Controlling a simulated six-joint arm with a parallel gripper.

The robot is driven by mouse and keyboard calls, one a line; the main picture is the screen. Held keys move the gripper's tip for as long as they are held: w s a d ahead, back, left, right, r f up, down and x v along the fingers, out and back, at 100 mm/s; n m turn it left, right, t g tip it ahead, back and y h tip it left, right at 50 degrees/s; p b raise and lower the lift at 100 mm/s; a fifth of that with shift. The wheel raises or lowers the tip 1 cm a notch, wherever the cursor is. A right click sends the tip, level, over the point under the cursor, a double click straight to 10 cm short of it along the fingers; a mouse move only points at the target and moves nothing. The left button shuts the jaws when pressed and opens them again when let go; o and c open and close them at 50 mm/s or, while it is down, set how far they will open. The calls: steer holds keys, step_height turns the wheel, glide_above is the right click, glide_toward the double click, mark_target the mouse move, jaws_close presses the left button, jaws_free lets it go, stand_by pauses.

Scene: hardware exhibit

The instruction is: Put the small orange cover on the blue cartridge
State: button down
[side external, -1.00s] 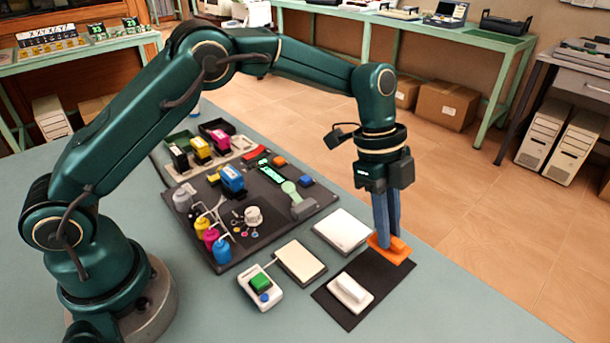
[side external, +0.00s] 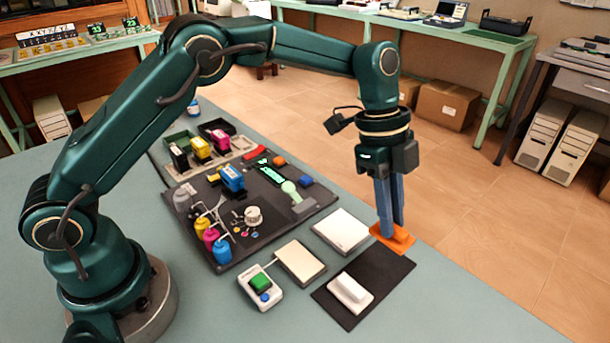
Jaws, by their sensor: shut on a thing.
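My gripper (side external: 391,230) points straight down at the right of the work area, its blue fingers shut on the orange cover (side external: 401,241). The cover is a small flat piece with a raised part between the fingertips. It appears just above the far corner of the black mat (side external: 388,274); the exact gap below it is hard to tell. The blue cartridge (side external: 231,179) stands upright on the dark board (side external: 285,222), well to the left of my gripper. Its top looks blue and uncovered by anything orange.
Yellow (side external: 200,147), magenta (side external: 220,140) and black (side external: 179,158) cartridges stand behind the blue one. Small ink bottles (side external: 222,250) stand in front of it. A white pad (side external: 342,231), a cream pad (side external: 300,262), a button box (side external: 260,286) and a white block (side external: 349,291) lie nearer my gripper.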

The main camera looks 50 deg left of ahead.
stand_by(0.4)
steer(key=shift+s+a+f+m, duration=0.15)
steer(key=shift+s+m, duration=0.3)
steer(key=shift+m, duration=0.35)
steer(key=s+a+r+m+g, duration=0.1)
steer(key=s+a+r+m, duration=0.1)
steer(key=a, duration=1.3)
step_height(320, 180, up, 3)
steer(key=n+t, duration=0.1)
steer(key=n, duration=0.3)
glide_above(232, 173)
steer(key=a, duration=0.1)
steer(key=shift+a, duration=0.1)
steer(key=shift+f, duration=2.35)
steer(key=shift+f, duration=0.6)
steer(key=shift+c, duration=1.8)
jaws_free()
steer(key=shift+r, duration=0.15)
